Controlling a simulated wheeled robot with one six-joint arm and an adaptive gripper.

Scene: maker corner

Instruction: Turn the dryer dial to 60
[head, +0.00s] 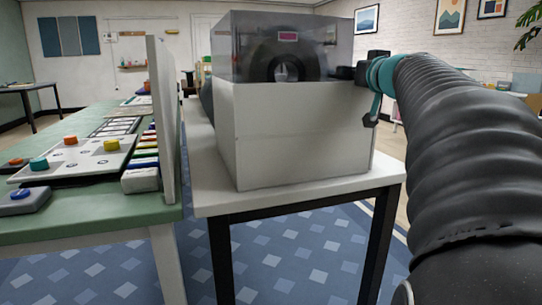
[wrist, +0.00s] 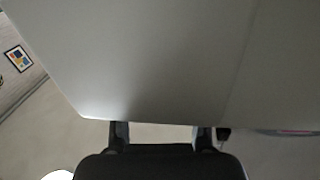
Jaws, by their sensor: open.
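A large box that looks like the dryer (head: 295,135) stands on a white-topped table, pale grey below with a smoky see-through upper part. Inside that part are a dark ring shape and a small red display (head: 288,36). I cannot make out a dial in either view. My gripper (head: 352,73) is at the box's upper right edge, partly hidden by my arm. In the wrist view my gripper (wrist: 160,127) has its two dark fingers apart with nothing between them. A broad grey surface, apparently the box (wrist: 150,60), fills most of that view, close to the fingertips; contact cannot be told.
The white table (head: 305,192) has dark legs and little bare top around the box. At left, a green table (head: 95,212) holds a panel with coloured knobs (head: 75,155) and an upright pale board (head: 164,120). Blue patterned carpet (head: 275,260) lies below.

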